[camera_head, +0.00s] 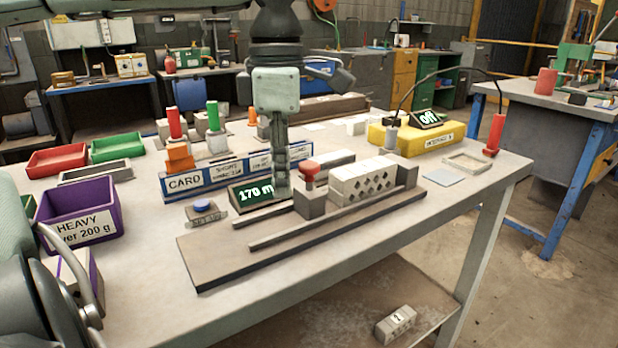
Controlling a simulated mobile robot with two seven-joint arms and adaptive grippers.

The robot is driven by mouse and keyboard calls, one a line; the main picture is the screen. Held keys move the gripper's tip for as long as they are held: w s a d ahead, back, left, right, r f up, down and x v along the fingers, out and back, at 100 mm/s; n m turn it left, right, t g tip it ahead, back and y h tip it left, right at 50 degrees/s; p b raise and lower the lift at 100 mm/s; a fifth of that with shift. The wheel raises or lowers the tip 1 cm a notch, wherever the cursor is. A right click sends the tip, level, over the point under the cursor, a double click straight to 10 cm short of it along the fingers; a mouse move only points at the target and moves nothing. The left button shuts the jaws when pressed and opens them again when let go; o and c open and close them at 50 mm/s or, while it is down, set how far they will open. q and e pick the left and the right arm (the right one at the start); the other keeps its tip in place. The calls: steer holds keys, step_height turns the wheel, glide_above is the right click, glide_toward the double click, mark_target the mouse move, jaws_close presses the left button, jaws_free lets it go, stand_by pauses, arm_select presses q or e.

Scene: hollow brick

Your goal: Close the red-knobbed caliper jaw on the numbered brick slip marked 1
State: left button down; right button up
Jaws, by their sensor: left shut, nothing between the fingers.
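The caliper's grey sliding jaw (311,203) with a red knob (310,171) stands on a brown base board (235,262) with rails. A pale brick slip with holes (366,183) lies between this jaw and the fixed grey end block (407,174). The sliding jaw stands close against the brick's left end; I cannot tell whether they touch. No number on this brick is readable. My left gripper (284,192) points down, shut and empty, just left of the red knob. My right gripper is not in view.
A blue sorting rack (188,194), a purple bin (75,212) and red and green trays stand at the left. A yellow unit (408,140) reading "Off" stands at the back right. A brick marked 2 (396,323) lies on the lower shelf. The front right tabletop is clear.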

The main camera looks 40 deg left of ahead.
mark_target(309, 190)
arm_select(q)
steer(key=shift+f, duration=0.15)
stand_by(0.3)
steer(key=shift+f+b, duration=1.35)
steer(key=shift+f, duration=0.25)
steer(key=shift+w, duration=0.25)
steer(key=shift+w+d+p, duration=0.2)
steer(key=shift+w, duration=0.3)
steer(key=shift+w+d+p, duration=0.15)
steer(key=shift+w, duration=0.3)
steer(key=shift+w+d+p, duration=0.15)
steer(key=shift+w+d, duration=0.15)
steer(key=shift+w, duration=0.75)
steer(key=shift+w+d+p, duration=0.15)
steer(key=shift+w+d, duration=0.1)
steer(key=shift+w, duration=0.75)
steer(key=shift+r, duration=0.1)
steer(key=shift+s, duration=0.1)
